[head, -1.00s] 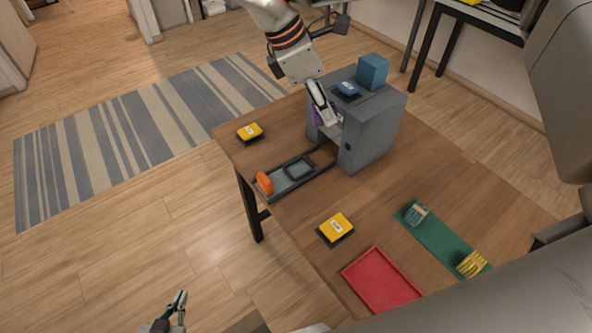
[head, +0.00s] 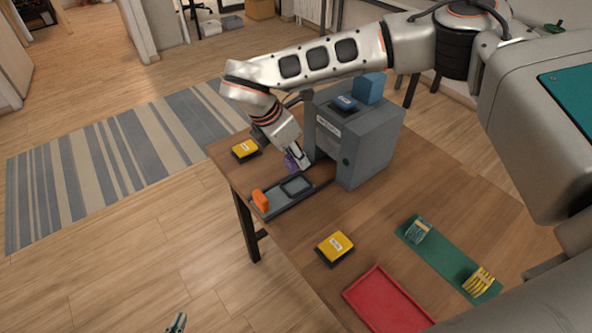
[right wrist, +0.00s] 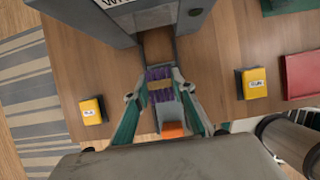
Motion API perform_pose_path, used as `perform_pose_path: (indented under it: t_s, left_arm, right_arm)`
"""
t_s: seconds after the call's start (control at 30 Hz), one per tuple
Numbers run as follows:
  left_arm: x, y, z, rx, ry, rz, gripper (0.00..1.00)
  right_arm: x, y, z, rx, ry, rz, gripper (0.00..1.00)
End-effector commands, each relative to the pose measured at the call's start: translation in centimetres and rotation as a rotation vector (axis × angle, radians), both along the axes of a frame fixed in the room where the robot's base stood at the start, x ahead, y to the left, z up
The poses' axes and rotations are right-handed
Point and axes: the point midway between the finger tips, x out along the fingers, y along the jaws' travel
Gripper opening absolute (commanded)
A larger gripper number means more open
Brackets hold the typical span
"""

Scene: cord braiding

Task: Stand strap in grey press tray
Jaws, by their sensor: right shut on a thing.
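The purple strap (head: 290,164) with a tan band is between the fingers of my right gripper (head: 300,165). The right wrist view shows the fingers on both sides of the strap (right wrist: 159,78). The strap is over or at the inner end of the grey press tray (head: 274,197); I cannot tell whether it touches it. The tray has a black-framed recess and an orange handle (head: 260,200), and lies out in front of the grey press (head: 368,140). My left gripper (head: 177,323) is cut off at the bottom edge, away from the table; its opening is unclear.
Yellow blocks on dark bases lie left of the press (head: 245,149) and right of the tray (head: 336,246). Blue blocks (head: 369,88) are on top of the press. A red tray (head: 385,300) and a green mat (head: 445,253) with small bundles lie at the right.

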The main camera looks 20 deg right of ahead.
Motion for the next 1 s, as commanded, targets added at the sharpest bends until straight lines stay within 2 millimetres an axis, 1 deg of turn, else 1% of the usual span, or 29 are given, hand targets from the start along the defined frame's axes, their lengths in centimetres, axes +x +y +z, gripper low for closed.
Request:
perform_pose_path:
  t_s: [0.03,0.1,0.27,0.53,0.8,1.0]
  left_arm:
    - [0.0,0.0,0.0,0.0,0.001,0.0,0.0]
    - [0.0,0.0,-0.1,0.001,0.003,0.0,0.0]
    - [0.0,0.1,-0.2,0.002,0.005,0.001,0.0]
    - [0.0,0.0,0.1,0.001,0.003,0.001,0.0]
    - [0.2,0.0,0.3,0.0,-0.002,0.002,0.0]
    - [0.1,0.0,-0.1,0.0,-0.002,0.002,0.0]
  right_arm:
    - [0.0,0.0,-0.7,0.0,0.001,0.001,0.09]
    - [0.0,0.0,-1.2,0.0,-0.001,0.0,0.09]
    - [0.0,0.0,-2.1,-0.001,0.0,0.0,0.09]
    - [0.0,0.0,-5.6,0.0,0.0,0.0,0.09]
    - [0.0,0.0,-5.8,0.001,-0.002,0.001,0.09]
    - [0.0,0.0,-6.4,0.0,-0.001,0.0,0.09]
